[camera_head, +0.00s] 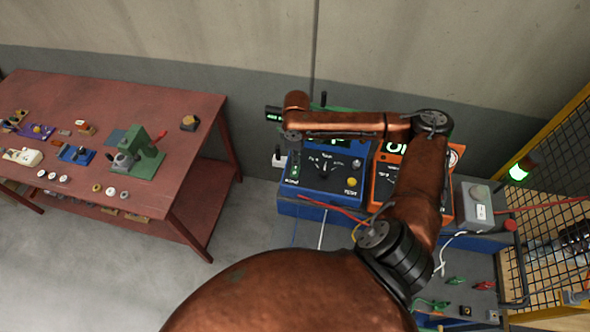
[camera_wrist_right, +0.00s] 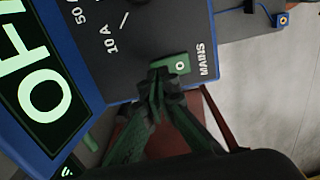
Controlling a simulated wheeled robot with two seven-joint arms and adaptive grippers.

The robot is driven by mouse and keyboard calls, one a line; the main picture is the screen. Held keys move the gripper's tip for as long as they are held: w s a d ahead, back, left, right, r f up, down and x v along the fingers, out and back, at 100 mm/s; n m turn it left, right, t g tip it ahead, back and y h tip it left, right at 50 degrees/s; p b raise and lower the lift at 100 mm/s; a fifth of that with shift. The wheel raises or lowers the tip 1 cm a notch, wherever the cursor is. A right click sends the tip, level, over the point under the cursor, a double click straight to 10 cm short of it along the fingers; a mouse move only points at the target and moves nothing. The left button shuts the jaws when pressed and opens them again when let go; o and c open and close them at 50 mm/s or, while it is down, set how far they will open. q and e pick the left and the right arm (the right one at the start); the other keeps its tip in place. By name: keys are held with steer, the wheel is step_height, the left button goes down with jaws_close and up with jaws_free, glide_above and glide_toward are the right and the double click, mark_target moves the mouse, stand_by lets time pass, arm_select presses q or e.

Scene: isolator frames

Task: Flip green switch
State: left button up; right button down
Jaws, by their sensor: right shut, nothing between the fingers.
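The green switch (camera_wrist_right: 172,64) is a small green rocker marked with a white O. It sits on the dark face of the blue instrument box (camera_head: 325,205), beside the word MAINS. In the right wrist view, my right gripper (camera_wrist_right: 160,84) is shut and empty. Its dark fingertips are right at the switch's near edge; I cannot tell whether they touch it. In the head view my copper right arm reaches over the box from the right. My left gripper is in neither view.
An orange instrument box (camera_head: 383,194) stands right of the blue one, partly behind my arm. A grey box (camera_head: 474,206) and wire fence (camera_head: 555,190) are farther right. A red table (camera_head: 180,90) with several small parts is at left, with bare floor between.

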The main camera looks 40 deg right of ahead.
steer(key=shift+f, duration=0.85)
stand_by(0.4)
step_height(320, 180, up, 7)
steer(key=p, duration=0.9)
stand_by(0.7)
